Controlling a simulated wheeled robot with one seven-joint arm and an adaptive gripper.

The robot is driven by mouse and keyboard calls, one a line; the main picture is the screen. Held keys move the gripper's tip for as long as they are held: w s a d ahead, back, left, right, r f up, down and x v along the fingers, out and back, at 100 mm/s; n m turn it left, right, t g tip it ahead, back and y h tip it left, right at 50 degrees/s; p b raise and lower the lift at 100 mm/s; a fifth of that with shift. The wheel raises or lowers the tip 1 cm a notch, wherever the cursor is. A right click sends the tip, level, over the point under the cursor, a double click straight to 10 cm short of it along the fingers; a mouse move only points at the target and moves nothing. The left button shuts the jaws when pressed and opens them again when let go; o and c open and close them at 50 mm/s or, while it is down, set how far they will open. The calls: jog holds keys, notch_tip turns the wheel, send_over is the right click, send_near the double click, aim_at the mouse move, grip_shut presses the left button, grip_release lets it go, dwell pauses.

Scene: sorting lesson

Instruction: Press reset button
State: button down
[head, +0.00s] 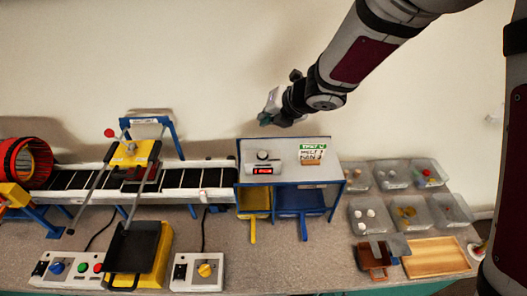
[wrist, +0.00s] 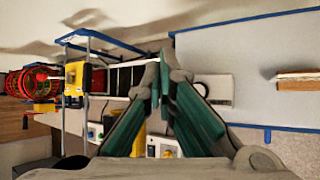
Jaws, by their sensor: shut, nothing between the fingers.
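My gripper (head: 268,118) is shut and empty, held in the air above the left part of the blue-edged sorting box (head: 318,185). In the wrist view its green fingers (wrist: 162,68) come together at the tips. On the box top sits a small white unit (head: 262,169) with a red lit display and a dark round knob or button (head: 262,155). A white unit (wrist: 213,92) is partly hidden behind the fingers in the wrist view. A control panel (head: 70,281) at the front left has blue, green and red buttons. No readable label tells me which button is reset.
A conveyor (head: 85,180) with a yellow overhead unit (head: 132,153) runs left of the box. A second panel (head: 200,283) carries a yellow knob. Clear bins (head: 392,174) and a wooden tray (head: 435,256) stand at right. A small sign (head: 312,154) stands on the box top.

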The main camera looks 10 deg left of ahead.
jog(key=b, duration=0.6)
send_over(265, 153)
jog(key=f, duration=0.7)
jog(key=shift+w, duration=0.2)
jog(key=shift+s+f+b, duration=0.1)
jog(key=shift+f+b, duration=0.5)
jog(key=shift+f, duration=0.3)
jog(key=shift+f, duration=0.1)
jog(key=shift+f+b, duration=0.35)
jog(key=shift+b, duration=0.2)
jog(key=shift+f+b, duration=0.4)
jog(key=shift+b, duration=0.1)
dwell(1.0)
jog(key=shift+r, duration=0.15)
jog(key=shift+r+p, duration=0.6)
jog(key=shift+r, duration=0.15)
